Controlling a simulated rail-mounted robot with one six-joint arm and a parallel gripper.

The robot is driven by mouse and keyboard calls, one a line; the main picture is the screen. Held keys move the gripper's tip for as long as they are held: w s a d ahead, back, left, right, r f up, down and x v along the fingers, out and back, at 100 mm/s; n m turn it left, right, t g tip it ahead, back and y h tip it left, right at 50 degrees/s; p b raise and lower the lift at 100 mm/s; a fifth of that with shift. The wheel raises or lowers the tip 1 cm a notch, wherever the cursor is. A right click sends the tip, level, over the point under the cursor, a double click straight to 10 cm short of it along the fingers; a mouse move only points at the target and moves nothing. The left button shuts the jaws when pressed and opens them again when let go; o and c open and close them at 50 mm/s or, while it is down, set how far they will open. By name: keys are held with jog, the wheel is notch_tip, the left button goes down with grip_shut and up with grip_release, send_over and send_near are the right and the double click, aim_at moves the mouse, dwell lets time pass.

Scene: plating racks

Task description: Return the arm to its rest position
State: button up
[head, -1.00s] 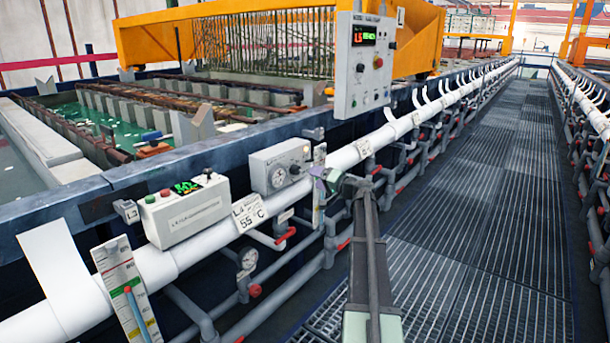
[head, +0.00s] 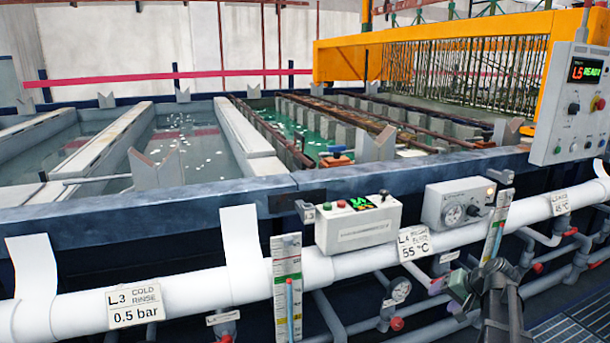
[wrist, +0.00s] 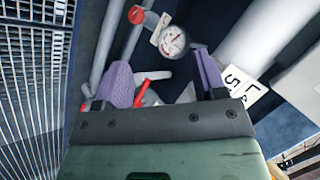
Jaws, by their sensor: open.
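My gripper (wrist: 165,78) is open in the wrist view, with its two purple fingers apart. Nothing is held between them. Through the gap I see a pressure gauge (wrist: 172,40) and a red valve handle (wrist: 140,92), both beyond the fingers. In the head view my arm is at the lower right, in front of the white pipe (head: 365,258). My gripper (head: 453,290) is partly visible there as a small purple and green end near the gauge (head: 400,290). I cannot tell its exact distance from the pipes.
A control box (head: 357,224) with buttons and a dial box (head: 458,205) sit along the white pipe. Tanks (head: 190,150) lie behind the dark rim. An orange frame with a control panel (head: 572,105) stands at right. Grating walkway (head: 575,325) shows at lower right.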

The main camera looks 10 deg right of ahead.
jog(key=s+a+f+n+g+h, duration=0.15)
jog(key=s+a, duration=0.35)
jog(key=a, duration=0.5)
jog(key=s+a+f+n+g+h, duration=0.1)
jog(key=s+a+n+g+h, duration=0.15)
jog(key=s+a, duration=0.45)
jog(key=s+a+f+n+g+h, duration=0.1)
jog(key=s+a+n+g, duration=0.15)
jog(key=a, duration=0.95)
notch_tip(320, 180, up, 21)
jog(key=p, duration=2.1)
jog(key=shift+d, duration=0.15)
